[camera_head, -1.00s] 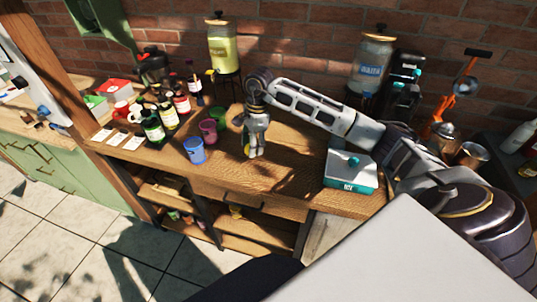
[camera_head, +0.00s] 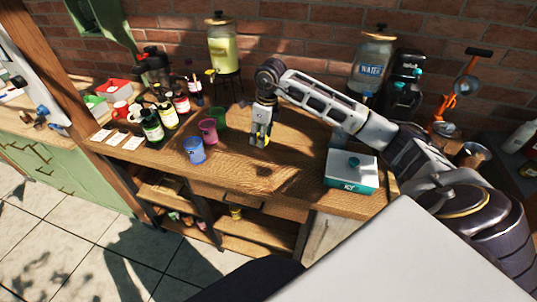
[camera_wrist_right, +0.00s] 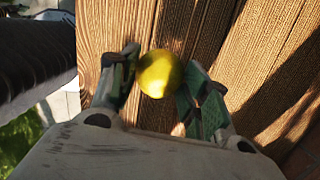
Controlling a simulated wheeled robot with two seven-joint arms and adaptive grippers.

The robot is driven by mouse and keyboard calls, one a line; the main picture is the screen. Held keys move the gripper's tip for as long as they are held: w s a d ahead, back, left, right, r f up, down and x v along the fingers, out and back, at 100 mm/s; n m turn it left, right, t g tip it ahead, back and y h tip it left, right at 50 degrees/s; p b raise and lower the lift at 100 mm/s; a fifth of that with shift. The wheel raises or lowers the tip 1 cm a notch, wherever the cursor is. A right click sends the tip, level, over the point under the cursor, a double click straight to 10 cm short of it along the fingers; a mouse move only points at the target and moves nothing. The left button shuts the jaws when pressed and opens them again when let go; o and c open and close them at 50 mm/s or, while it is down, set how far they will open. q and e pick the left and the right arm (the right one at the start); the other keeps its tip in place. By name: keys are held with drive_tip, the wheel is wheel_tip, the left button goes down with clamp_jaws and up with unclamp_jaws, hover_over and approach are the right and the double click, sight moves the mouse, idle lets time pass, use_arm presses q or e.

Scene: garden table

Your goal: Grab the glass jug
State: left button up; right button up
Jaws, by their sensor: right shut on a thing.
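My right gripper (camera_head: 262,138) is over the wooden counter, shut on a small round yellow fruit, like a lemon. In the right wrist view the yellow fruit (camera_wrist_right: 160,74) sits between the two fingers (camera_wrist_right: 158,88). No plain jug stands out clearly. A glass dispenser marked WATER (camera_head: 371,68) stands at the back right, beyond my right arm. Another glass dispenser with yellow-green liquid (camera_head: 222,48) stands on a black stand at the back left. My right gripper is apart from both. My left gripper is not in view.
Blue (camera_head: 194,151), pink (camera_head: 208,131) and green (camera_head: 219,118) cups stand left of my gripper. Several bottles (camera_head: 167,115) are farther left. A teal and white ICE box (camera_head: 350,172) sits at the right. The counter's front middle (camera_head: 245,172) is clear.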

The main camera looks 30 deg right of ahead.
drive_tip(key=m, duration=0.1)
drive_tip(key=d+m, duration=0.1)
drive_tip(key=r+m, duration=0.1)
drive_tip(key=m, duration=0.1)
drive_tip(key=shift+d+h, duration=0.3)
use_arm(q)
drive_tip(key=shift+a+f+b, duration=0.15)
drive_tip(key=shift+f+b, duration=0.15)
use_arm(e)
drive_tip(key=shift+d+r+m, duration=0.3)
drive_tip(key=shift+d+m, duration=0.1)
drive_tip(key=shift+m, duration=0.65)
drive_tip(key=shift+d+r+m, duration=0.25)
drive_tip(key=shift+d+m, duration=0.15)
drive_tip(key=shift+m, duration=0.65)
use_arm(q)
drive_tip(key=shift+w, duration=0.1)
use_arm(e)
wheel_tip(320, 180, down, 5)
drive_tip(key=shift+p, duration=0.35)
drive_tip(key=shift+f, duration=0.6)
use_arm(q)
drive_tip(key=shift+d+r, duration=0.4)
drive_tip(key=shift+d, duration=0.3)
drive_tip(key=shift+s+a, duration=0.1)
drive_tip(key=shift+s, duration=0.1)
